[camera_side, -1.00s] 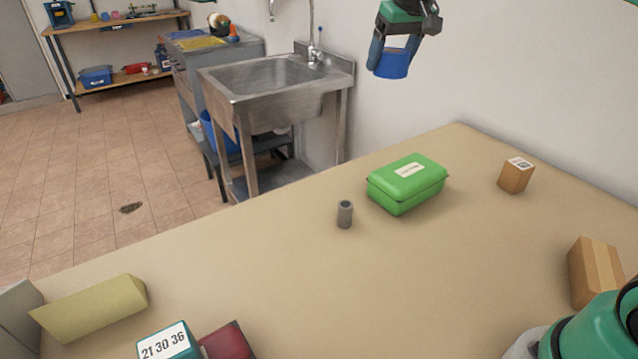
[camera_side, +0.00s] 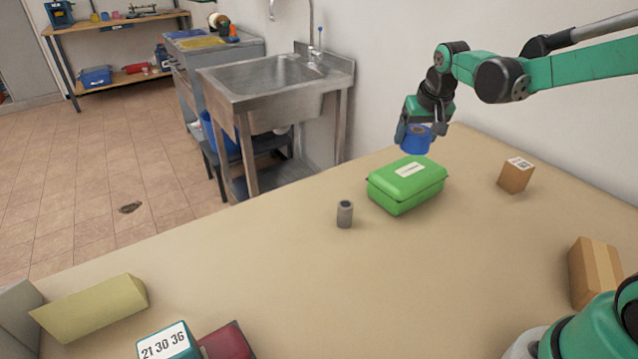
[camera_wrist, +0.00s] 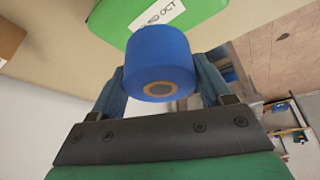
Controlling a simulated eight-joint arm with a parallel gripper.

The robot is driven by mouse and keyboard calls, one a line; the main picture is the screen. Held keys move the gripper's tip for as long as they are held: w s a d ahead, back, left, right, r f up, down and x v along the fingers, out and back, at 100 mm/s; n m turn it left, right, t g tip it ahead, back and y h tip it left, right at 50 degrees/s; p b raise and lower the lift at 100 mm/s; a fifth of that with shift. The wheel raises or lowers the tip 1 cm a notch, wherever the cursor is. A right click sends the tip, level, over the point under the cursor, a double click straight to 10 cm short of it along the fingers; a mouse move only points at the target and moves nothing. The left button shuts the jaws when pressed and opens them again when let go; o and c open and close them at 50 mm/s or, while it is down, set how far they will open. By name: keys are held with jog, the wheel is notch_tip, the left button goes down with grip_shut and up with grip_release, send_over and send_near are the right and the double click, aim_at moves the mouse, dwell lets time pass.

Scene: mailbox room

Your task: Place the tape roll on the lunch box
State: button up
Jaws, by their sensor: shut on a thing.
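The blue tape roll (camera_side: 415,140) is held between the fingers of my gripper (camera_side: 414,134), just above the green lunch box (camera_side: 408,185) in the side view. A gap seems to show between the roll and the lid, though its exact size is hard to judge. In the wrist view the tape roll (camera_wrist: 160,62) sits between both fingers, with its brown core facing the camera. The lunch box (camera_wrist: 110,15) shows behind it, with part of its white label. The lunch box is closed and stands on the table.
A small grey cylinder (camera_side: 344,214) stands left of the lunch box on the table (camera_side: 300,270). A small brown box (camera_side: 516,175) is to its right, and a larger carton (camera_side: 596,272) is nearer. A yellowish block (camera_side: 90,308) lies at the front left. The middle table is clear.

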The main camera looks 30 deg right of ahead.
aim_at(410, 169)
jog(key=shift+f, duration=2.35)
jog(key=o, duration=1.2)
jog(key=shift+f, duration=0.1)
jog(key=shift+o, duration=0.2)
